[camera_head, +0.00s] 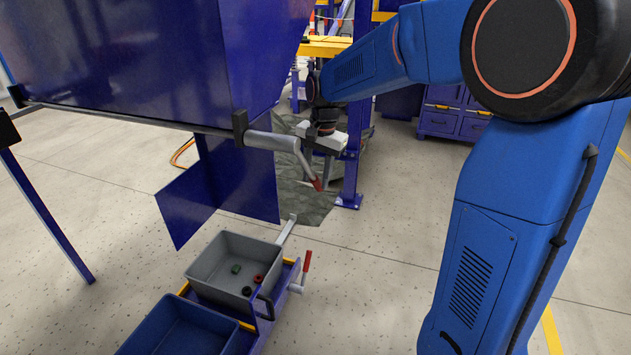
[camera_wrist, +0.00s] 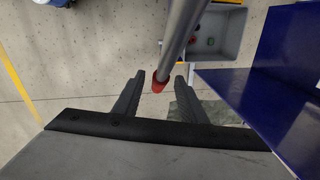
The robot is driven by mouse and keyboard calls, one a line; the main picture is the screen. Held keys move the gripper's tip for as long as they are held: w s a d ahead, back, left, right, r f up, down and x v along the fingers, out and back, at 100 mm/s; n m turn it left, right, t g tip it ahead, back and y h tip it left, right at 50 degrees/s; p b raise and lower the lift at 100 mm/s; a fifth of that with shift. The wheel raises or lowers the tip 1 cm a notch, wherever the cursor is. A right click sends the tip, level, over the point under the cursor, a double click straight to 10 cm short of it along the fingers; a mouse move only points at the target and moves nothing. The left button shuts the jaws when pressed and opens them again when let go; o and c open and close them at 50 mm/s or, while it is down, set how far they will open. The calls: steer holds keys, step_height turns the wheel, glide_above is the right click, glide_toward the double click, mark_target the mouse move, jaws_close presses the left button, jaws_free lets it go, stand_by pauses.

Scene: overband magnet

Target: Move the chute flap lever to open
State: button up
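The chute flap lever (camera_head: 302,160) is a grey bar with a red tip, on the end of a grey shaft below the blue hopper. It slants down to the right. In the wrist view the lever (camera_wrist: 181,37) comes down from the top, and its red tip appears between my fingertips. My gripper (camera_head: 323,158) is open and empty, with a finger on each side of the tip (camera_wrist: 159,77). I see no contact, and the depth between tip and fingers is hard to tell. The blue flap (camera_head: 240,184) hangs below the hopper.
A grey bin (camera_head: 215,290) with several small parts and a blue bin (camera_head: 180,335) stand below the flap. A second red-handled lever (camera_head: 306,264) is beside the grey bin. A blue post (camera_head: 352,170) stands behind my gripper. Floor at the right is clear.

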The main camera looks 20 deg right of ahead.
steer(key=shift+w+a+f, duration=0.1)
steer(key=shift+f, duration=0.85)
jaws_close()
